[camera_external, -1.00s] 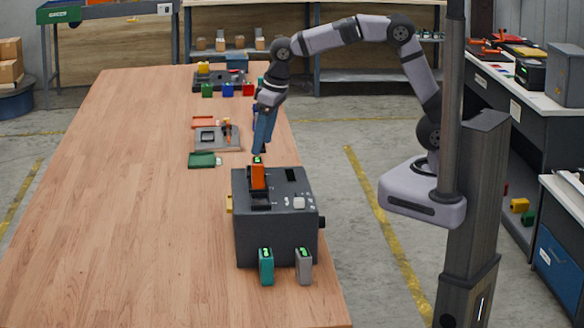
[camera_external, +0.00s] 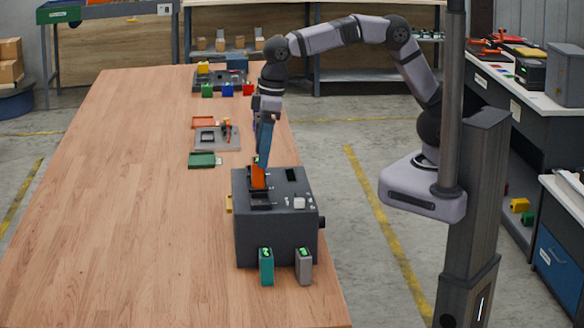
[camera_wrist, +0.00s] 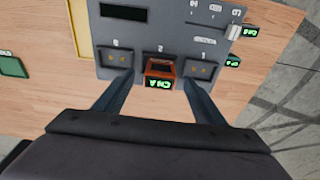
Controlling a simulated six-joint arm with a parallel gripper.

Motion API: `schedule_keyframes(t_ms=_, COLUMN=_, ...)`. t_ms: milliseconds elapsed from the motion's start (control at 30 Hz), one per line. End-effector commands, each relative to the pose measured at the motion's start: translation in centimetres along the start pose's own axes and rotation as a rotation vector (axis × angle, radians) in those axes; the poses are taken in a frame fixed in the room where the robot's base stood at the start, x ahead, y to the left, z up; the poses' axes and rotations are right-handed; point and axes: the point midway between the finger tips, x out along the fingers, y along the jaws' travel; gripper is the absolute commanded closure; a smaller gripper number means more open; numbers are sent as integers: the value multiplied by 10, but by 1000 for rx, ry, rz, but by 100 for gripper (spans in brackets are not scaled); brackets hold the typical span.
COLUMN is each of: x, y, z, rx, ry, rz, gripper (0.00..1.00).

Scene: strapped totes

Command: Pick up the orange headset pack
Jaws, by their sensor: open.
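The orange headset pack (camera_external: 258,177) stands upright in a slot on top of the dark grey box (camera_external: 277,232). In the wrist view the pack (camera_wrist: 160,73) shows a green lit label and sits between the two fingers. My gripper (camera_external: 262,163) is right at the pack's top in the external view and partly covers it. In the wrist view my gripper (camera_wrist: 158,86) is open, with a finger on each side of the pack and visible gaps between. I cannot tell how far down the fingers reach.
Empty slots (camera_wrist: 116,58) flank the pack. A teal pack (camera_external: 266,266) and a grey pack (camera_external: 304,266) stand before the box. A tray (camera_external: 218,138) and small coloured blocks (camera_external: 228,90) lie farther back. The table's left side is clear.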

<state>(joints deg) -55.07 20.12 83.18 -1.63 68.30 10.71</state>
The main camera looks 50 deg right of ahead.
Motion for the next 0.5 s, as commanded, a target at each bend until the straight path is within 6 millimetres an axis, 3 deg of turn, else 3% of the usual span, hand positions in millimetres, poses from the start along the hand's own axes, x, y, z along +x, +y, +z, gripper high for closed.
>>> schedule_keyframes(t_ms=167, x=4, y=0, z=-1, rx=1, ry=-2, rz=1, gripper=36)
schedule_keyframes(t_ms=500, x=42, y=0, z=-6, rx=1, ry=-3, rz=1, gripper=36)
